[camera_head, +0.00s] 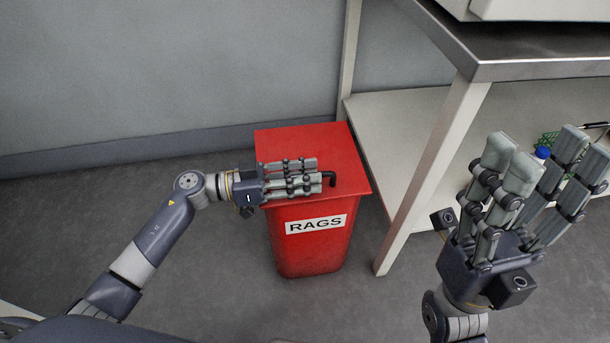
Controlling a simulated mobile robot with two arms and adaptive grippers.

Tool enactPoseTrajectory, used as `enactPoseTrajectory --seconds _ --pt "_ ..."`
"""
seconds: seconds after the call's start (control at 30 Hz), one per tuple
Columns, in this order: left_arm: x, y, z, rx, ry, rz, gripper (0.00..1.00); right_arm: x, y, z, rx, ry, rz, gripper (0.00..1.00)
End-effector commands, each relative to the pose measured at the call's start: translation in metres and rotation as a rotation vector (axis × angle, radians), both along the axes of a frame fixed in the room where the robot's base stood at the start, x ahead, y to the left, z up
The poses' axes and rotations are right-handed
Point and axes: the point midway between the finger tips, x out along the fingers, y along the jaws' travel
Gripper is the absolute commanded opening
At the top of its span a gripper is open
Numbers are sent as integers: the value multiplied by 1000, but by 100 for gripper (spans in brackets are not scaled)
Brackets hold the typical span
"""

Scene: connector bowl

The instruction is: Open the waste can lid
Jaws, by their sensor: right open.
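The red waste can (312,245) stands on the floor with a white RAGS label (315,224) on its front. Its red lid (312,143) lies flat on top and looks closed. A dark handle (331,179) shows near the lid's front right edge. My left gripper (321,173) reaches in from the left over the lid's front, with its fingertips at the handle. The fingers hide most of the handle, so I cannot tell whether they hold it. My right gripper (538,160) is open and empty at the right, with its fingers pointing up, away from the can.
A metal-edged table (525,68) with a pale lower shelf (400,130) stands right of the can, its leg (432,180) close by. A blue-capped item (542,152) and a green rack (549,139) are partly hidden behind my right gripper. The floor left of the can is clear.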

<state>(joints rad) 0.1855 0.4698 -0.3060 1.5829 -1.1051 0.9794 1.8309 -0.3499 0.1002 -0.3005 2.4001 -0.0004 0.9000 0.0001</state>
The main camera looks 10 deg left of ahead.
Motion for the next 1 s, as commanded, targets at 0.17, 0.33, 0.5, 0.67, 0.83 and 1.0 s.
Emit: enactPoseTrajectory --seconds 0.17,0.33,0.5,0.67,0.83,1.0 --pt "0 0 0 0 0 0 9 0 0 0 0 0 0 51" --pt "0 0 0 0 0 -1 0 0 0 0 0 1 0 51" --pt "-1 0 0 -1 2 -1 0 0 0 0 0 1 0 51" --pt "-1 0 0 -2 5 0 0 0 0 1 0 1 0 51" --pt "0 1 3 -3 14 0 0 0 0 5 0 1 0 51" --pt "1 1 8 -9 32 1 0 0 0 14 0 1 0 51"
